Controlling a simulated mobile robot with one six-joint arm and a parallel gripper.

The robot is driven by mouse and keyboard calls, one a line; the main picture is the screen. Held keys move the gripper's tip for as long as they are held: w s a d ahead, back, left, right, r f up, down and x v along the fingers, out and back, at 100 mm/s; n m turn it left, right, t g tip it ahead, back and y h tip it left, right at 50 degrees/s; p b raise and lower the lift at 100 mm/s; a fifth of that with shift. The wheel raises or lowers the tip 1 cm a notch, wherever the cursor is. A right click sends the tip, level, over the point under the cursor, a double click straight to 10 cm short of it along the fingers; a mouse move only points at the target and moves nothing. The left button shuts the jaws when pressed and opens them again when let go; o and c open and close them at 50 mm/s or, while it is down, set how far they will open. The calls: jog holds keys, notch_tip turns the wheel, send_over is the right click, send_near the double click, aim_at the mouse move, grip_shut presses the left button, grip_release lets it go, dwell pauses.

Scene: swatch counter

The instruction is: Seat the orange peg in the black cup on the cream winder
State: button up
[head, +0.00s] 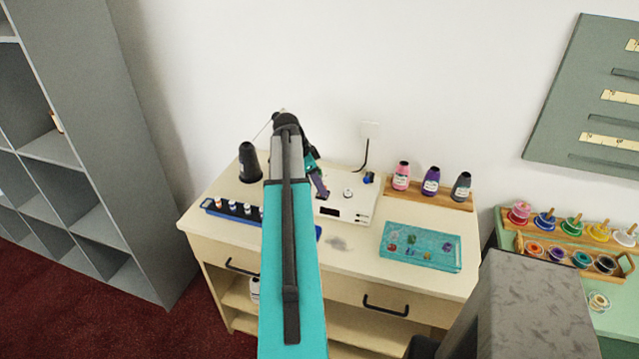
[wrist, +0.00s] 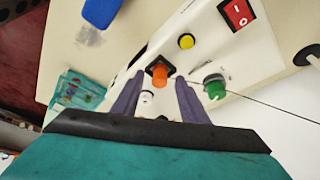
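The cream winder (head: 350,208) stands on the counter, with its top panel also in the wrist view (wrist: 262,50). In the wrist view the orange peg (wrist: 159,77) stands at the black cup (wrist: 160,66), whose dark square rim shows around and behind it; how deep it sits I cannot tell. My gripper (wrist: 159,80) has its two purple fingers apart, one on each side of the peg, with visible gaps between. In the head view my gripper (head: 320,187) is over the winder, and my arm hides the peg and cup.
Near the peg are a yellow button (wrist: 186,41), a green knob (wrist: 214,88) with a thin thread beside it, a white post (wrist: 147,97) and a red switch (wrist: 236,14). A black cone (head: 248,163), blue rack (head: 232,212), teal tray (head: 420,247) and bottle stand (head: 440,197) surround the winder.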

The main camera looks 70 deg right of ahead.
jog(key=shift+r, duration=0.2)
jog(key=b+v, duration=0.4)
jog(key=v, duration=0.9)
jog(key=shift+w+r, duration=0.15)
jog(key=shift+a, duration=0.1)
dwell(1.1)
